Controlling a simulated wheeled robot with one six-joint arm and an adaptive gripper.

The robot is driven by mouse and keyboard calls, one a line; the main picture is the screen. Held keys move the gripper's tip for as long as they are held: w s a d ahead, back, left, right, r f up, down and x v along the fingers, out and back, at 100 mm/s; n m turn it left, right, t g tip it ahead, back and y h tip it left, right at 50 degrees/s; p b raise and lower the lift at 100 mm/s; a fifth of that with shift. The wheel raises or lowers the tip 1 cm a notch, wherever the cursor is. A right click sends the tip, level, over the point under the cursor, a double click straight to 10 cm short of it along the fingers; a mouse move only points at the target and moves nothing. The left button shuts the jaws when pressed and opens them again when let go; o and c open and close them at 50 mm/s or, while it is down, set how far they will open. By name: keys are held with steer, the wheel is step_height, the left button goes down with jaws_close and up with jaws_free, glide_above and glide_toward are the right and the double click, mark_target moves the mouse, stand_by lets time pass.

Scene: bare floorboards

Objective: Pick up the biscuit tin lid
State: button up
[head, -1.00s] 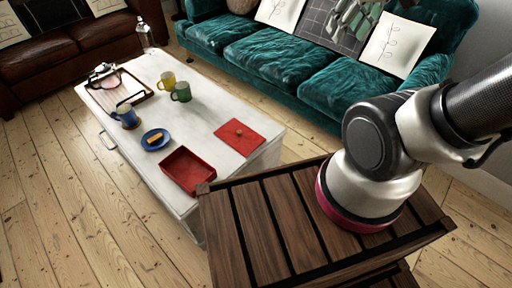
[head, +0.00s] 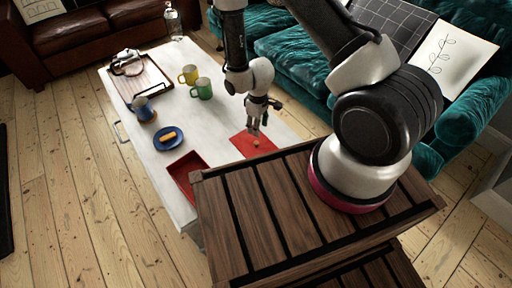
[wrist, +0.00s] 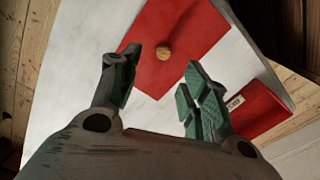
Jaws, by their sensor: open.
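The biscuit tin lid is a flat red rectangle with a small round knob, lying on the white table; it shows in the head view (head: 243,146) and in the wrist view (wrist: 195,28). The open red tin (head: 183,185) stands apart from it near the table's front edge, partly hidden by my wooden base; it also shows in the wrist view (wrist: 262,106). My gripper (head: 256,131) is open and empty, pointing down above the lid near the knob. In the wrist view the knob lies ahead of the gap between the fingers (wrist: 158,85).
On the white table (head: 207,122) are a blue plate (head: 160,142) with a biscuit, a blue mug (head: 145,112), a green mug (head: 203,90), a yellow mug (head: 188,75) and a wooden tray (head: 137,100). A teal sofa (head: 295,65) stands behind the table.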

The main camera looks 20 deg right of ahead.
mark_target(256, 142)
steer(key=f, duration=0.9)
steer(key=shift+s+a+f, duration=0.15)
steer(key=shift+a, duration=0.2)
jaws_close()
